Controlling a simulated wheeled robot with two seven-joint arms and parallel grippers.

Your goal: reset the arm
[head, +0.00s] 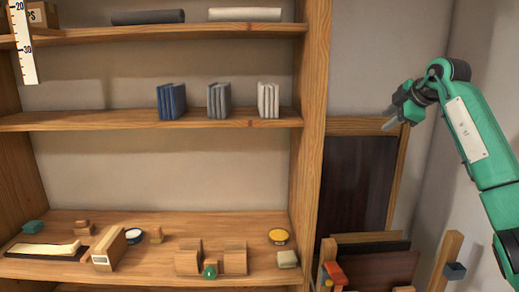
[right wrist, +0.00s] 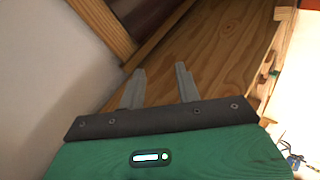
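My right gripper (head: 388,119) is at the upper right of the head view, on a green arm that comes in from the right edge. It is raised in free air, to the right of the wooden shelf unit (head: 313,130). In the right wrist view its two grey fingers (right wrist: 160,88) stand apart with nothing between them. A wooden surface shows beyond the fingertips. My left gripper is not in either view.
A dark framed panel (head: 356,185) leans at the wall. Boards and posts stand below the right arm.

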